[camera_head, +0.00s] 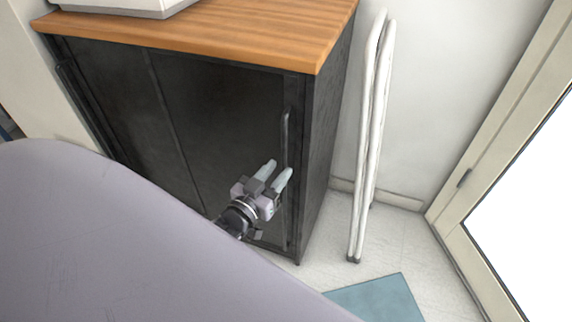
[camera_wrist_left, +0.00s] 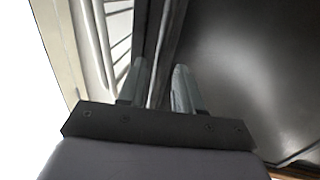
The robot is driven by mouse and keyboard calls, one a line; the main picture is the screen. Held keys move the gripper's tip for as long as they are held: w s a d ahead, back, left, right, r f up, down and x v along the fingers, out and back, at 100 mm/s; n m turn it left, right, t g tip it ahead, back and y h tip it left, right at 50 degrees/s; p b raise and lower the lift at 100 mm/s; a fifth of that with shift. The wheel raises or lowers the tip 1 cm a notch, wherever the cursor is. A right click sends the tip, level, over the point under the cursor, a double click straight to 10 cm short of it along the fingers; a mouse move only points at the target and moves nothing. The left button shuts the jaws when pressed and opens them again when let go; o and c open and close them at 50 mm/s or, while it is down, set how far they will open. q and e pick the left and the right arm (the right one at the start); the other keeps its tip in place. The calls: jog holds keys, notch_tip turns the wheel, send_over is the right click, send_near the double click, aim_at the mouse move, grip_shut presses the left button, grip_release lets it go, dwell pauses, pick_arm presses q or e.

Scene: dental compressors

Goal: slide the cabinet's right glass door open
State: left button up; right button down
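The black cabinet with a wooden top (camera_head: 200,35) stands ahead of me. Its right glass door (camera_head: 225,105) is dark and appears closed; the door also fills the right of the left wrist view (camera_wrist_left: 250,70). A long vertical handle (camera_head: 285,133) runs along the door's right edge. My left gripper (camera_head: 279,167) is at the lower part of this handle, its two fingers apart. In the left wrist view, a dark upright edge shows between the fingers (camera_wrist_left: 160,80); I cannot tell whether they touch it. The gripper hides part of the handle. My right gripper is not in view.
White folded poles (camera_head: 370,140) lean against the wall right of the cabinet. A blue mat (camera_head: 378,298) lies on the floor. A framed bright door or window (camera_head: 500,150) is at the right. A pale device (camera_head: 125,5) sits on the cabinet top.

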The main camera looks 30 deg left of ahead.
aim_at(283, 166)
pick_arm(q)
jog(key=shift+w, duration=1.9)
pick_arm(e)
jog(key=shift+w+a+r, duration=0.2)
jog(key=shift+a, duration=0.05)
